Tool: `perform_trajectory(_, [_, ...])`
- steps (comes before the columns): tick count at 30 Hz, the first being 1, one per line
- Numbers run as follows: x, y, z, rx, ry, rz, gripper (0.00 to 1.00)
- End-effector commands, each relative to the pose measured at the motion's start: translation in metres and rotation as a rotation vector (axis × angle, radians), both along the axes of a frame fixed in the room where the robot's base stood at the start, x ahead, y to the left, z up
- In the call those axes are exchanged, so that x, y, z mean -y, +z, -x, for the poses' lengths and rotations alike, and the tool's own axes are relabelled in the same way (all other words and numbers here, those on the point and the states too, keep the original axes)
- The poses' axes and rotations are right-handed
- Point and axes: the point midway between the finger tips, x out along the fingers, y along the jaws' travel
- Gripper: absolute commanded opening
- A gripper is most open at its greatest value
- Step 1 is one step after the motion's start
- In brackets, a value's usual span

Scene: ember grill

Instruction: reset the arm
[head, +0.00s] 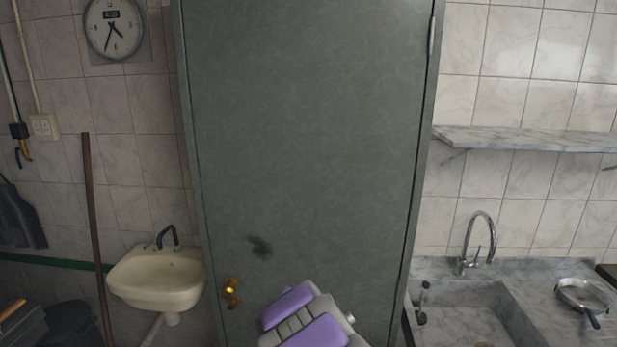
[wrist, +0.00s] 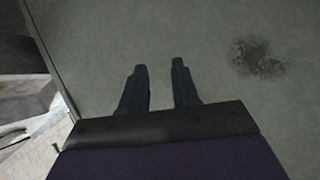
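My gripper (wrist: 160,82) shows in the wrist view with its two dark fingers apart and nothing between them. It is in front of the grey-green door (wrist: 205,30), and the gap to the door cannot be judged. In the head view my purple and grey arm is at the bottom centre, before the lower part of the door (head: 310,130). My gripper's fingers are not visible in the head view.
A brass knob (head: 231,291) is on the door's left side, left of my arm. A small washbasin (head: 157,278) hangs at left, near a leaning pole (head: 95,230). At right are a marble sink (head: 465,318), a pan (head: 582,295) and a wall shelf (head: 530,140).

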Motion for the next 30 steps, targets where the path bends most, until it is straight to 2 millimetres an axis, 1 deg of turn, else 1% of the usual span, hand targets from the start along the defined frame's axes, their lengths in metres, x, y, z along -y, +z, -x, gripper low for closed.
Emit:
perform_trajectory(1, [0.017,0.009,0.011,-0.032,-0.005,0.021,0.30])
perform_trajectory(4, [0.046,0.020,0.038,-0.114,-0.006,0.061,0.30])
perform_trajectory(6, [0.064,0.024,0.061,-0.178,-0.004,0.085,0.30])
perform_trajectory(8, [0.078,0.030,0.082,-0.231,0.002,0.101,0.30])
perform_trajectory(11, [0.099,0.036,0.121,-0.322,0.013,0.124,0.30])
perform_trajectory(12, [0.107,0.036,0.138,-0.363,0.021,0.132,0.30])
perform_trajectory(14, [0.116,0.040,0.163,-0.414,0.035,0.138,0.30])
perform_trajectory(15, [0.122,0.041,0.181,-0.452,0.047,0.144,0.30])
perform_trajectory(17, [0.130,0.042,0.210,-0.510,0.065,0.150,0.30])
perform_trajectory(18, [0.134,0.042,0.228,-0.546,0.079,0.154,0.30])
perform_trajectory(20, [0.140,0.044,0.257,-0.599,0.103,0.158,0.30])
perform_trajectory(21, [0.143,0.044,0.277,-0.637,0.121,0.160,0.30])
perform_trajectory(23, [0.147,0.044,0.308,-0.690,0.151,0.162,0.30])
perform_trajectory(24, [0.150,0.043,0.329,-0.731,0.171,0.165,0.30])
perform_trajectory(26, [0.153,0.043,0.359,-0.780,0.205,0.169,0.30])
perform_trajectory(27, [0.155,0.042,0.379,-0.815,0.230,0.171,0.30])
perform_trajectory(29, [0.157,0.041,0.412,-0.870,0.266,0.176,0.30])
perform_trajectory(30, [0.159,0.040,0.431,-0.902,0.292,0.180,0.30])
